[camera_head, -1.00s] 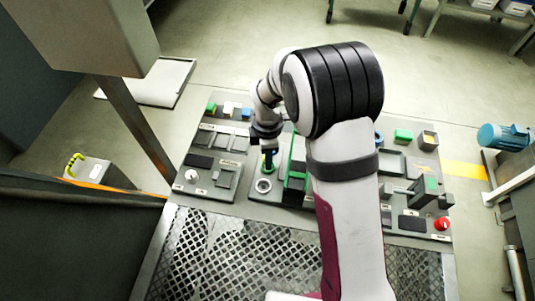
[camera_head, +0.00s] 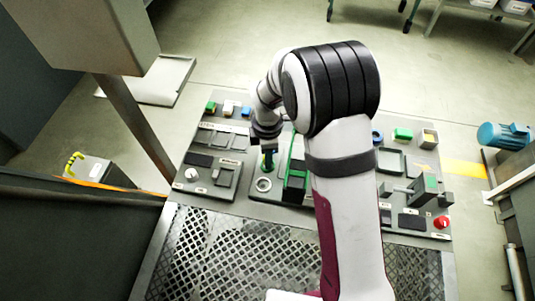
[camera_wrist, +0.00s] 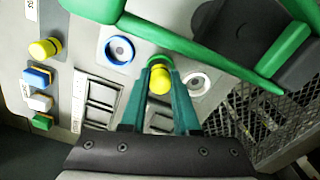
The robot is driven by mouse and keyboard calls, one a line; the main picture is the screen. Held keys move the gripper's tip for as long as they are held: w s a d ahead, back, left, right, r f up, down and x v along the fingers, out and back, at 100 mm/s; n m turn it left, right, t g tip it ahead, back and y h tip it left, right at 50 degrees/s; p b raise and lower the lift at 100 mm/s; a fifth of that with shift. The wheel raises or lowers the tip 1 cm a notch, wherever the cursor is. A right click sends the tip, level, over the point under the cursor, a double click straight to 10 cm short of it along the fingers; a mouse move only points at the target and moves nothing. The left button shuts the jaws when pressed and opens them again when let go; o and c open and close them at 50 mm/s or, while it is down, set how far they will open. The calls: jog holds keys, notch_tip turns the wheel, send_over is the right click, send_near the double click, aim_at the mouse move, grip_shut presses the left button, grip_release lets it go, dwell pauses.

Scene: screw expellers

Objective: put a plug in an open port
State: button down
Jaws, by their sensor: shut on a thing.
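My gripper (camera_wrist: 160,70) is shut on a yellow plug (camera_wrist: 160,82), whose round end shows between the two teal fingers. A green port ring (camera_wrist: 158,61) shows just past the fingertips, in line with the plug. I cannot tell whether the plug is inside it or above it. A blue-ringed port (camera_wrist: 118,49) with an open dark centre is up and left of the fingers. A white-ringed port (camera_wrist: 197,83) is to their right. In the head view my gripper (camera_head: 268,161) is just behind the white-ringed port (camera_head: 263,184).
A green frame (camera_head: 296,182) stands close right of the gripper; its bars cross the top of the wrist view. Another yellow knob-like piece (camera_wrist: 44,48) and coloured blocks (camera_wrist: 38,101) are at the left. A red button (camera_head: 441,223) is at the panel's front right.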

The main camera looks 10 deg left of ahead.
jog(key=shift+f, duration=0.2)
dwell(0.3)
jog(key=shift+f, duration=0.4)
jog(key=shift+f, duration=0.25)
dwell(0.4)
jog(key=shift+s+r, duration=0.1)
jog(key=shift+s, duration=0.05)
